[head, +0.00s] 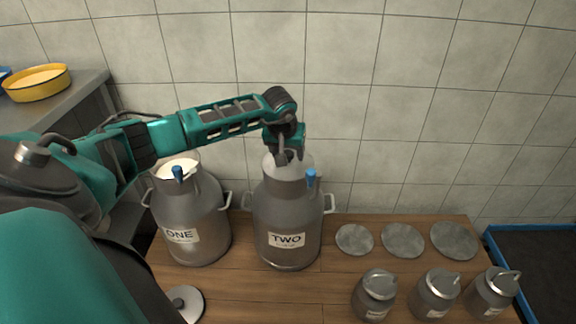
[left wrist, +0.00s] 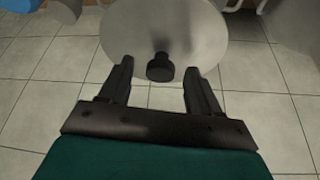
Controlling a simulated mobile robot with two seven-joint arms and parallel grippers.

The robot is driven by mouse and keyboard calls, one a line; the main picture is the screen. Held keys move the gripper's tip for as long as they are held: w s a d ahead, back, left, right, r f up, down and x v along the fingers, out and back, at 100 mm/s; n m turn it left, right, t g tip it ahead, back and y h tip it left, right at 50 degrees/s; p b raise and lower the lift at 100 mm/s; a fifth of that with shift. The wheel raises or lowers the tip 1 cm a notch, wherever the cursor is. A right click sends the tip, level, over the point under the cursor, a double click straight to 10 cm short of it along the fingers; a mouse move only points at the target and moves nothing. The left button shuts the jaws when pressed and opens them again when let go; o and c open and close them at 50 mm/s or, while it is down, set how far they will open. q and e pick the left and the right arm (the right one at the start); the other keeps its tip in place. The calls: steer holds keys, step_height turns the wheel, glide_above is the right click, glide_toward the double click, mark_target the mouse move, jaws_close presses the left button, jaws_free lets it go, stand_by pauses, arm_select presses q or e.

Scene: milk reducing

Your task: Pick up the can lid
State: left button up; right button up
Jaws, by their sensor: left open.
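The can lid (left wrist: 160,30) is a pale grey disc with a dark knob (left wrist: 160,68), in the left wrist view. In the head view the lid (head: 271,163) is at the mouth of the can labelled TWO (head: 287,215), partly hidden by my gripper. My left gripper (head: 288,158) is above it, pointing down. In the left wrist view its fingers (left wrist: 158,72) are open, with the knob appearing between the fingertips; I cannot tell whether they touch it. My right gripper is not in view.
The can labelled ONE (head: 187,220) stands open at left with milk inside. Another lid (head: 186,303) lies at the table's front. Several small cans (head: 436,292) and flat grey discs (head: 403,240) are at right. A yellow bowl (head: 37,84) stands on the left counter. A tiled wall is behind.

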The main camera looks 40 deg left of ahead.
arm_select(q)
steer(key=shift+c, duration=0.3)
jaws_close()
steer(key=shift+r, duration=0.1)
